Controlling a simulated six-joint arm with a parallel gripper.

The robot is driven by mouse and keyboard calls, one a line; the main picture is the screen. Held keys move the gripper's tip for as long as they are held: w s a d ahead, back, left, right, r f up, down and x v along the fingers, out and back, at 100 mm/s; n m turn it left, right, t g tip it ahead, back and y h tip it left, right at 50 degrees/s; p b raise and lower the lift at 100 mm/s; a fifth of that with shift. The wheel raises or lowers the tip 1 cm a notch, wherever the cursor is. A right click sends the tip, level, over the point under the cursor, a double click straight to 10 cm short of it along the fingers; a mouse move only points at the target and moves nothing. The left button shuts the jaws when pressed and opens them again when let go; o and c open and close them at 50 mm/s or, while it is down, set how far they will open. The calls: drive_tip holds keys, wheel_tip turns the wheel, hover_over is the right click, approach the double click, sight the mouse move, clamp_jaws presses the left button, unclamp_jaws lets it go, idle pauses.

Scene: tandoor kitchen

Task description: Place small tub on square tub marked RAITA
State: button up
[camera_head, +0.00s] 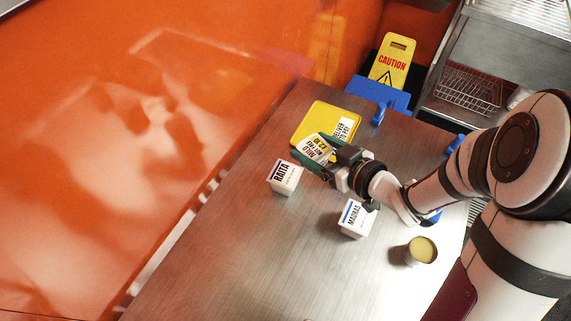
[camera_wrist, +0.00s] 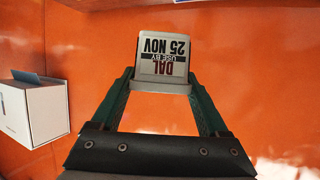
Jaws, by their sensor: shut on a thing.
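A small white tub (camera_wrist: 162,62) with a label reading DAL, USE BY 25 NOV is between the two green fingers of my gripper (camera_wrist: 160,88) in the wrist view. My gripper (camera_head: 316,153) is shut on it. The square white tub marked RAITA (camera_head: 285,176) stands on the steel table, just left of and below my gripper in the picture. The gap in height between them cannot be told. A white box-like tub (camera_wrist: 34,112) shows at the left of the wrist view, its marking unreadable.
A yellow container (camera_head: 309,117) with a delivery label lies behind my gripper. A square tub marked MADRAS (camera_head: 355,218) and a round tub with a yellowish top (camera_head: 421,250) stand nearer. The steel table (camera_head: 250,250) is clear at lower left. A caution sign (camera_head: 393,62) stands behind.

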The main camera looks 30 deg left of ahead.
drive_tip(key=a+f, duration=0.1)
drive_tip(key=a, duration=0.1)
drive_tip(key=a+f, duration=0.1)
drive_tip(key=a, duration=0.1)
drive_tip(key=s+a+f, duration=0.1)
drive_tip(key=a, duration=0.1)
drive_tip(key=shift+s+f, duration=0.1)
drive_tip(key=shift+f, duration=0.2)
wheel_tip(320, 180, down, 4)
drive_tip(key=shift+a+f, duration=0.1)
drive_tip(key=shift+f, duration=0.15)
